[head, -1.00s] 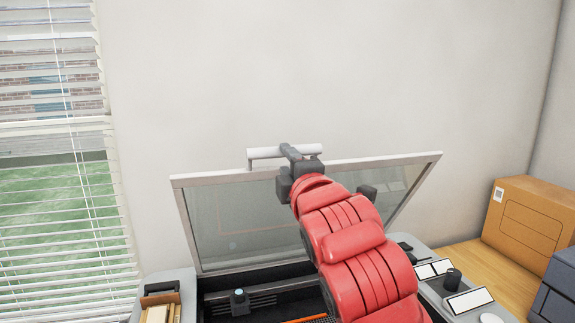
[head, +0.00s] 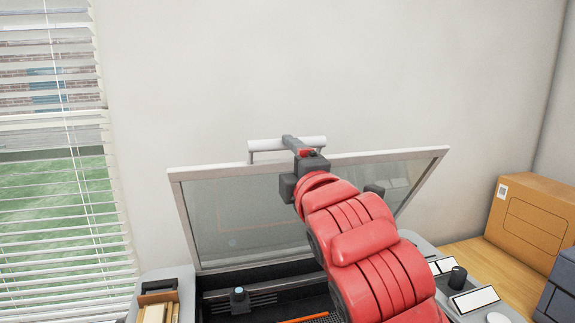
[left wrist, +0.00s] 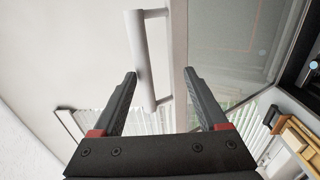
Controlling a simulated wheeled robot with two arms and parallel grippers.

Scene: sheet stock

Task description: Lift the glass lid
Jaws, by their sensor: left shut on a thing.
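The glass lid (head: 250,215) has a pale frame and stands tilted up, open, at the back of a grey machine (head: 185,275). A white bar handle (head: 265,146) sits on its top edge. My left gripper (head: 292,143) is at the handle, its red arm reaching up in front of the lid and hiding part of it. In the left wrist view the handle (left wrist: 140,50) runs between the two dark fingers (left wrist: 160,75), and the lid glass (left wrist: 230,40) is to the right. The gripper is shut on the handle. My right gripper is not in view.
A cardboard box (head: 532,222) stands on the wooden table (head: 480,256) at the right, beside a dark grey box (head: 558,290). A black knob (head: 458,276) is on the machine's right side. Window blinds (head: 60,180) are at the left. The wall behind the lid is bare.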

